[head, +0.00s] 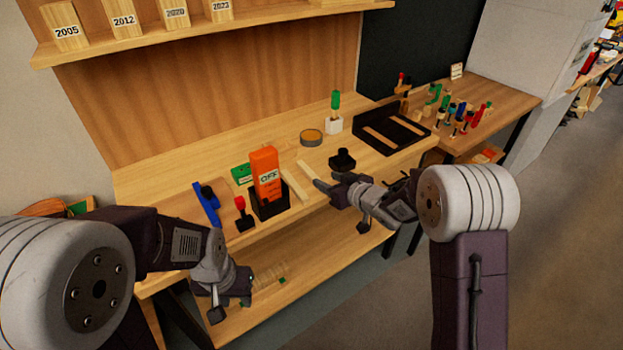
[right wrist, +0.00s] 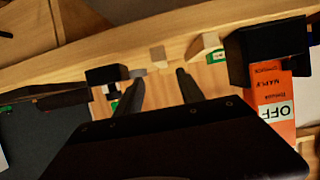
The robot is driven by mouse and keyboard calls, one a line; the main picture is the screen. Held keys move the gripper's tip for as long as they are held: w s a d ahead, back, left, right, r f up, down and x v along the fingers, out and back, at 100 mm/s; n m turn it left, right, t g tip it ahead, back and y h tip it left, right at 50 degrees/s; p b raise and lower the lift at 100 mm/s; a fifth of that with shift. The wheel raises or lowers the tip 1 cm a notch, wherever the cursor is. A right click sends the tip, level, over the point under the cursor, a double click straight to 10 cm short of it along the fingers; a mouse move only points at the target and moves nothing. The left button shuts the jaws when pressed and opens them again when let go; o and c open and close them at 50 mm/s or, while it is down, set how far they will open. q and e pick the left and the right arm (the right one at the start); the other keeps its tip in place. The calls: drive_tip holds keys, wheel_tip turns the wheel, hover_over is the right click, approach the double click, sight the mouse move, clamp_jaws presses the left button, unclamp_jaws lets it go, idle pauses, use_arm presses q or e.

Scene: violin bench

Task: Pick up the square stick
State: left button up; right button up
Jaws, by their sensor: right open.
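Two pale wood sticks lie side by side on the bench. The square stick (right wrist: 157,54) shows its square end in the right wrist view, just past and between my right fingertips; in the head view it appears as the stick (head: 307,170) nearer my right gripper. The other stick (right wrist: 205,44) has a rounded end and lies closer to the orange meter; it also shows in the head view (head: 294,187). My right gripper (right wrist: 160,74) is open and empty at the bench's front. My left gripper (head: 240,288) hangs low at the front left; its jaws are unclear.
An orange meter marked OFF (head: 265,172) stands in a black holder (head: 270,205) left of the sticks. A dark block-like object (head: 342,160) sits to their right. A black tray (head: 378,128), a round tin (head: 311,138) and a blue tool (head: 207,204) are also on the bench.

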sight(313, 175)
drive_tip(key=x, duration=0.2)
drive_tip(key=shift+w+a+f, duration=0.15)
drive_tip(key=shift+a, duration=0.1)
drive_tip(key=shift+w+d, duration=0.1)
drive_tip(key=shift+w+f, duration=0.15)
drive_tip(key=x, duration=0.5)
drive_tip(key=shift+s+a, duration=0.2)
drive_tip(key=shift+a, duration=0.1)
clamp_jaws()
